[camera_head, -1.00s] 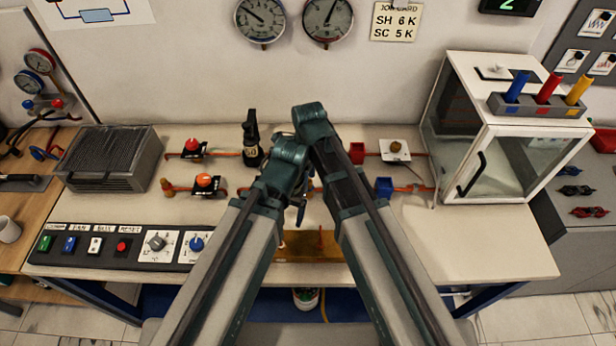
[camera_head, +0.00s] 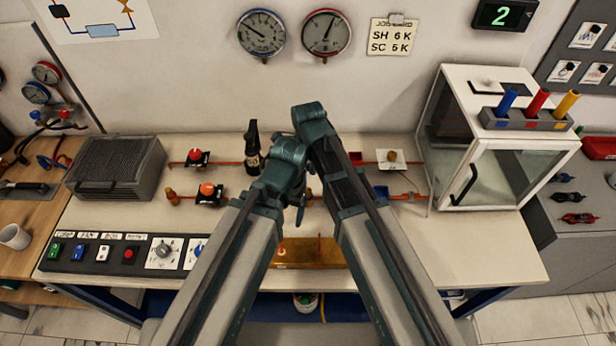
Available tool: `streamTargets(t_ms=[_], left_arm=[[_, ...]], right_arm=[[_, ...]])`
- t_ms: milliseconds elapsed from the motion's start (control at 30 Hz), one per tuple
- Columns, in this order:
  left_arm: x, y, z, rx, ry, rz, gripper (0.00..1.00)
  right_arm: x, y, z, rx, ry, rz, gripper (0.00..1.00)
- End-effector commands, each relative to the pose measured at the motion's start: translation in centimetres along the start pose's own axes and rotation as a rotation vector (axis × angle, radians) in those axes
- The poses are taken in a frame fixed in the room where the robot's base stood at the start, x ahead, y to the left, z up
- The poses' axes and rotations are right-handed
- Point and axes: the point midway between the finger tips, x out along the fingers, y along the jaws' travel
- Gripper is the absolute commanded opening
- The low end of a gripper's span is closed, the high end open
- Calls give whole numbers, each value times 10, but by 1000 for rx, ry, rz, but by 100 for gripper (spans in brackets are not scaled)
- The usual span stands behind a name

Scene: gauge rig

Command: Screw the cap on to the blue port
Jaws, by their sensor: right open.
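A small blue block (camera_head: 381,191), which may be the blue port, sits at the left end of the lower orange pipe on the right half of the bench. My right forearm partly covers it. I cannot pick out the cap with certainty. My right gripper (camera_head: 301,197) shows only as a small dark part between my two forearms, over the middle of the bench; it is open. My left arm comes in from the lower left and its jaws are hidden. Neither gripper can be seen touching anything.
A dark bottle (camera_head: 252,150) stands behind my left arm. Red-knob valves (camera_head: 207,190) sit left of it. A glass-fronted cabinet (camera_head: 492,150) stands at the right, a finned grey box (camera_head: 115,168) at the left. A switch panel (camera_head: 115,254) lines the front. The right front bench is clear.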

Motion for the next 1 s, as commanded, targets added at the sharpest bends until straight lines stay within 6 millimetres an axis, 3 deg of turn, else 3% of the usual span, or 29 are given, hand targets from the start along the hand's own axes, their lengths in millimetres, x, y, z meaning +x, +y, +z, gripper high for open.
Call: streamTargets(t_ms=[33, 500, 1000], left_arm=[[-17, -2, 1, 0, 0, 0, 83], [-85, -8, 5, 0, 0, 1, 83], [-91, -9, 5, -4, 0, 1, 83]], right_arm=[[-17, 0, 0, 0, 0, 0, 80], [-86, 0, 0, 0, 0, 0, 80], [-92, 0, 0, -2, 0, 0, 80]])
